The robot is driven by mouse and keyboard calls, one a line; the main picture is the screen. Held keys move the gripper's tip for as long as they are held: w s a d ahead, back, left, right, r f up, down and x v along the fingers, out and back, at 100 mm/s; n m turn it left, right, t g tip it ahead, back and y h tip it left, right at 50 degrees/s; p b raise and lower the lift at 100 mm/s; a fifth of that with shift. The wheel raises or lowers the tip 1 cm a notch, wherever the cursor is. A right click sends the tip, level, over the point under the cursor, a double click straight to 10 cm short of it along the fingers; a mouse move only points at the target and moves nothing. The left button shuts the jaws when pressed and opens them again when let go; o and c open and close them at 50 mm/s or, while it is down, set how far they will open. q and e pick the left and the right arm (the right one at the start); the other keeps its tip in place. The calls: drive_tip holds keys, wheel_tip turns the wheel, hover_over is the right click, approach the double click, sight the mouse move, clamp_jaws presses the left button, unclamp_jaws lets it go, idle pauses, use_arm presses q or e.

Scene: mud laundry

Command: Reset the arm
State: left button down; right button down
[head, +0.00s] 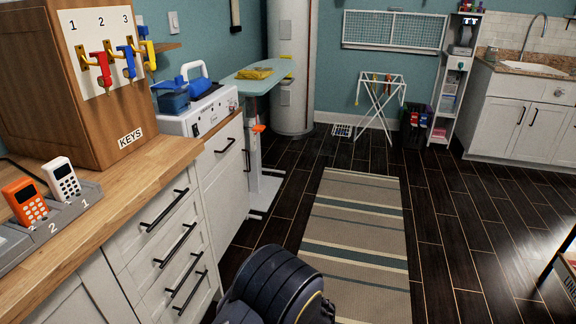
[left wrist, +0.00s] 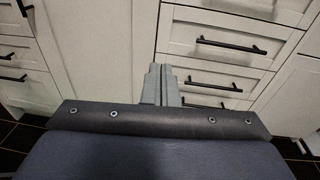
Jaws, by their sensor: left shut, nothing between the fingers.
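My left gripper (left wrist: 160,84) shows in the left wrist view with its two grey fingers together, shut and empty. It points toward the white cabinet drawers (left wrist: 222,58) with black bar handles, and I see no contact with them. In the head view a dark, rounded part of my own arm (head: 275,290) shows at the bottom, between the cabinets and the striped rug. The fingers are not visible in the head view. My right gripper is in neither view.
A wooden counter (head: 140,178) runs along the left, with a wooden key box (head: 45,110) and a dock holding an orange handset (head: 25,202) and a white handset (head: 62,181). A striped rug (head: 352,225) lies on clear dark floor. A drying rack (head: 381,100) stands at the back.

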use_arm(q)
drive_tip(key=s+a+r+n+g+h, duration=0.4)
drive_tip(key=s+a+n+g+h, duration=0.2)
drive_tip(key=s+a+n+h, duration=0.25)
drive_tip(key=s+d+r+n+t+h, duration=0.1)
drive_tip(key=s+r+n+t+h, duration=0.75)
drive_tip(key=s+n+h, duration=0.4)
wheel_tip(320, 180, up, 16)
drive_tip(key=p, duration=1.5)
drive_tip(key=shift+w+d+n+y+p, duration=0.25)
drive_tip(key=shift+n+y+p, duration=0.05)
drive_tip(key=shift+y+p, duration=0.1)
drive_tip(key=shift+s+a, duration=0.1)
